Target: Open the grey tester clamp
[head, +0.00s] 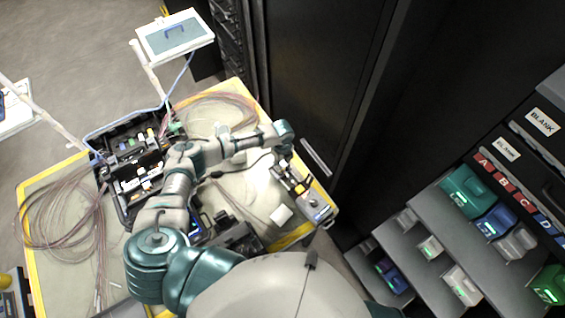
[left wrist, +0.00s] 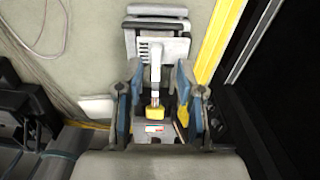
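The grey tester (head: 318,211) lies near the right edge of the work table in the head view. In the left wrist view its ribbed grey body (left wrist: 157,38) is at the top. A pale bar (left wrist: 155,68) runs down from it to a yellow piece (left wrist: 156,111). My left gripper (head: 290,175) is over the tester. In the left wrist view its blue-padded fingers (left wrist: 160,98) are spread on either side of the bar and yellow piece, with gaps visible. Whether they touch the tester lower down is hidden. My right gripper is not in view.
The yellow-edged table (head: 55,172) holds an open black tool case (head: 118,190), coiled fibres (head: 62,215) and a small white block (head: 282,214). A dark cabinet (head: 315,75) stands close beyond the table's right edge. Shelves with coloured modules (head: 470,190) are at the right.

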